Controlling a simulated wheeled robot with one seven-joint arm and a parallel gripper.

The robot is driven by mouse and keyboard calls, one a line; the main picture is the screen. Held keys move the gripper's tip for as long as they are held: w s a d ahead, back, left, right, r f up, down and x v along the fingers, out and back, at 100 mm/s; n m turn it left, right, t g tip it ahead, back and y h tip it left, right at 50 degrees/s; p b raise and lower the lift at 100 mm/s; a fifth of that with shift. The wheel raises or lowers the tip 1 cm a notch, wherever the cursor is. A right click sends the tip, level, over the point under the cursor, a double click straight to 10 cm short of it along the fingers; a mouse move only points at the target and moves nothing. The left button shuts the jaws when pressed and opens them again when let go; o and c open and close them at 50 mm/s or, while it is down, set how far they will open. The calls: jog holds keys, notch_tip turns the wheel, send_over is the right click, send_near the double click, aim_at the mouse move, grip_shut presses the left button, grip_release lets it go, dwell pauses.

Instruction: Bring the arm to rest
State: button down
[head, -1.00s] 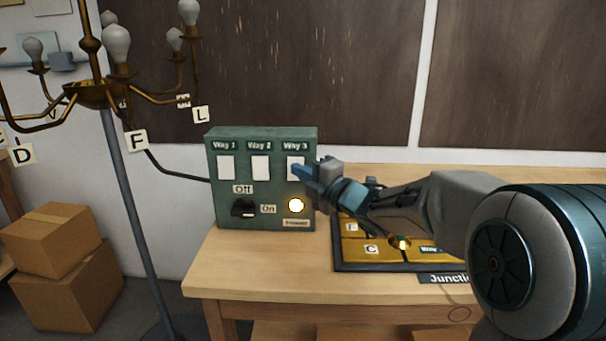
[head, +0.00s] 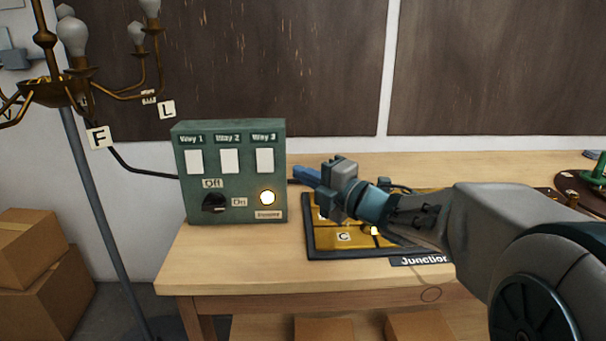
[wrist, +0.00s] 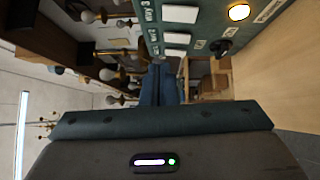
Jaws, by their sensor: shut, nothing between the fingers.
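My gripper (head: 305,177) is shut and empty, with its blue fingers pointing left. It hangs in the air above the workbench, just right of the green switch box (head: 230,172), and looks apart from it. In the wrist view my blue fingers (wrist: 158,85) are together, with the switch box (wrist: 205,22) beyond them at the top. The box has three white way switches, a black Off/On knob (head: 214,202) and a lit round lamp (head: 267,197). My forearm reaches in from the right and hides part of the junction tray (head: 320,243).
The wooden workbench (head: 215,262) runs across the front. A brass chandelier (head: 50,93) with bulbs and letter tags stands at left on a grey pole. Cardboard boxes (head: 30,250) sit on the floor at left. A round dark base with a green part (head: 594,177) is at far right.

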jog(key=s+d+f+m+h+p, duration=0.1)
jog(key=d+m+h+p, duration=0.2)
jog(key=d+m+h, duration=0.4)
jog(key=s+d+m+h+p, duration=0.25)
jog(key=d+m+h, duration=0.3)
jog(key=m, duration=0.45)
jog(key=s+f+m+g+p, duration=0.3)
jog(key=s+m+g, duration=0.2)
jog(key=s, duration=0.5)
jog(key=s+f+m+g+p, duration=0.3)
jog(key=s+f+m+g, duration=0.1)
jog(key=s, duration=0.6)
jog(key=shift+s+a+m+g+h, duration=0.2)
jog(key=shift+m+g+h, duration=0.35)
jog(key=shift+m, duration=0.45)
